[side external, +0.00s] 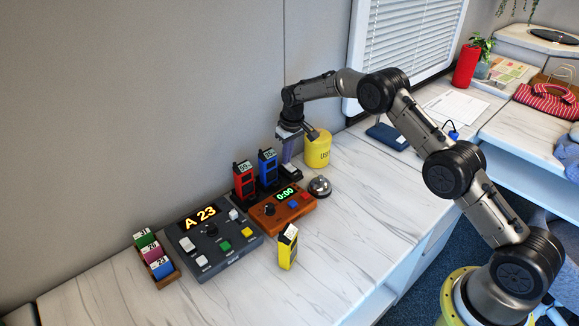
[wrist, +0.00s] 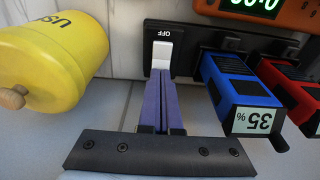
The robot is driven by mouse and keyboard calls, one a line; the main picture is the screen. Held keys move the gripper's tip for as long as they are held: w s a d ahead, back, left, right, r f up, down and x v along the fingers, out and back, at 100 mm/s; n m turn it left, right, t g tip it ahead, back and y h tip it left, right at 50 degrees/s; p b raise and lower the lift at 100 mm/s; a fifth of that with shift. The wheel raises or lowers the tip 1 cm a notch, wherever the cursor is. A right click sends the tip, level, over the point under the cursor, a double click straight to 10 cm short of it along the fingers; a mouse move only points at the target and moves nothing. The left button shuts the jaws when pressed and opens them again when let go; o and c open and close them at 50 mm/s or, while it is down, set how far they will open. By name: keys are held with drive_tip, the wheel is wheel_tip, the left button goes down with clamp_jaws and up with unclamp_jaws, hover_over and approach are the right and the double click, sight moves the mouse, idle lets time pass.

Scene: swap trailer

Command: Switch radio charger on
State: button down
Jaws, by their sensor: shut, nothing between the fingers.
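The radio charger is a black strip holding a red radio (side external: 244,182) and a blue radio (side external: 268,168). Both also show in the wrist view, the blue one (wrist: 240,95) reading 35% and the red one (wrist: 300,95) beside it. At the charger's end is a white switch (wrist: 162,57) with an OFF label (wrist: 160,33). My gripper (wrist: 161,80) has its purple fingers shut and empty, with the tips right at the switch's edge. Whether they touch it I cannot tell. In the side view my gripper (side external: 287,158) is over the charger's right end and hides much of it.
A yellow canister (side external: 318,150) stands close beside my gripper. An orange timer box (side external: 284,210) reading 0:00, a bell (side external: 320,187), a grey panel (side external: 208,240) reading A 23 and a yellow radio (side external: 288,248) stand in front. The table's right front is clear.

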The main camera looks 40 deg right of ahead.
drive_tip(key=shift+f, duration=0.35)
drive_tip(key=shift+r, duration=3.6)
